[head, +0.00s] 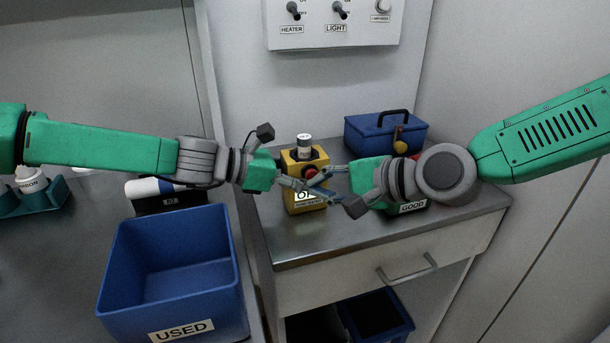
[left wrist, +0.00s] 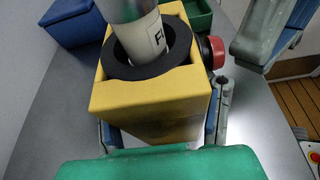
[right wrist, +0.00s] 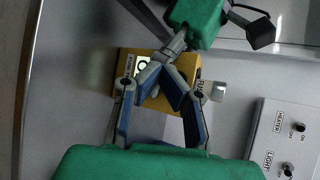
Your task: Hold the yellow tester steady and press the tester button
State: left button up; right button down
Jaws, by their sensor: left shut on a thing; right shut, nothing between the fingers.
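The yellow tester (head: 291,163) stands upright on the metal counter, with a white-topped cylinder (head: 304,148) in its black-rimmed top. My left gripper (head: 308,187) is shut on the tester; in the left wrist view, its fingers (left wrist: 160,128) lie on either side of the yellow body. The red tester button (head: 311,171) is on the tester's side and shows clearly in the left wrist view (left wrist: 213,52). My right gripper (head: 330,184) is shut and empty close to the button; contact cannot be told. The tester's pale display (right wrist: 142,64) is partly hidden by fingers.
A blue toolbox (head: 365,132) stands behind on the counter. A green GOOD bin (head: 412,207) is mostly behind my right gripper. A blue USED bin (head: 172,270) is at the left. A switch panel (head: 335,40) is on the wall above.

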pick_arm(q)
jog(key=shift+f, duration=0.15)
pick_arm(e)
jog(key=shift+w, duration=0.15)
dwell(0.4)
pick_arm(q)
jog(key=shift+s, duration=0.1)
pick_arm(e)
jog(key=shift+w+a, duration=0.15)
jog(key=shift+w, duration=0.3)
dwell(0.3)
jog(key=shift+s, duration=0.6)
jog(key=s+d, duration=0.2)
jog(key=s, duration=0.3)
jog(key=shift+s, duration=0.4)
jog(key=shift+d, duration=0.1)
